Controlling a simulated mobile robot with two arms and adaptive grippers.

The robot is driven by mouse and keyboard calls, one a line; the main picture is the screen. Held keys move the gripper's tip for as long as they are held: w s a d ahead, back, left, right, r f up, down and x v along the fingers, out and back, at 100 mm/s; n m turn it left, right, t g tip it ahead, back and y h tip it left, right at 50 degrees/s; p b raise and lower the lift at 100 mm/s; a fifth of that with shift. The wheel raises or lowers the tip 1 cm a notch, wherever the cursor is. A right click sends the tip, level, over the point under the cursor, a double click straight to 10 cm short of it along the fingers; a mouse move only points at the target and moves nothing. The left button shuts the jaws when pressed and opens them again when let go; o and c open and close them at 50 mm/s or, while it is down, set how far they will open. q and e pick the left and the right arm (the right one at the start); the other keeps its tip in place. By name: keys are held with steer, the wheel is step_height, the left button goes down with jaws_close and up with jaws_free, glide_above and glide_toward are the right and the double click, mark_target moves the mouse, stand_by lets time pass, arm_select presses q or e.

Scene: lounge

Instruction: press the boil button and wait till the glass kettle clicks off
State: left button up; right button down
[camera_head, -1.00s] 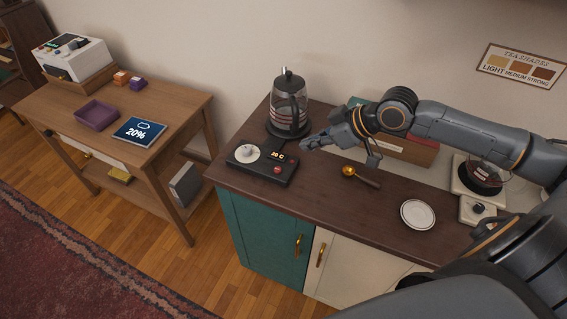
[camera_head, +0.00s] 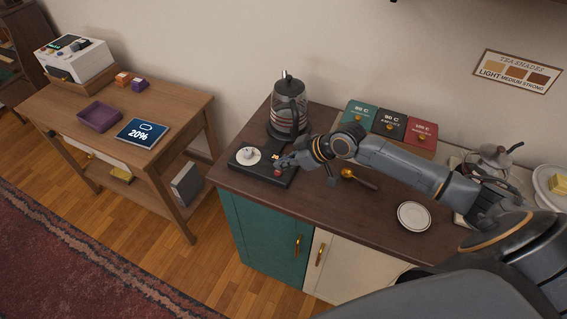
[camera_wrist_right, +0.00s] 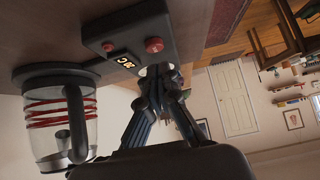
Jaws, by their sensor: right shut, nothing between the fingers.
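The glass kettle (camera_head: 287,112) stands upright at the back left of the dark counter, a dark lid on top and red rings around its body. In the right wrist view the kettle (camera_wrist_right: 57,125) is at the left. The black control panel (camera_head: 243,168) lies in front of it, with a pale knob (camera_head: 248,155). In the wrist view its display (camera_wrist_right: 124,62) shows 20 C beside a larger red button (camera_wrist_right: 154,45). My right gripper (camera_head: 282,162) is shut and empty, its tips (camera_wrist_right: 158,70) close beside that button. Contact cannot be told. My left gripper is out of view.
A gold scoop (camera_head: 348,173) and a white saucer (camera_head: 414,216) lie to the right on the counter. Three coloured tea boxes (camera_head: 390,122) stand behind my arm. A wooden side table (camera_head: 175,105) with a 20% tablet (camera_head: 141,133) is at the left.

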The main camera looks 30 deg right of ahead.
steer(key=shift+f, duration=0.95)
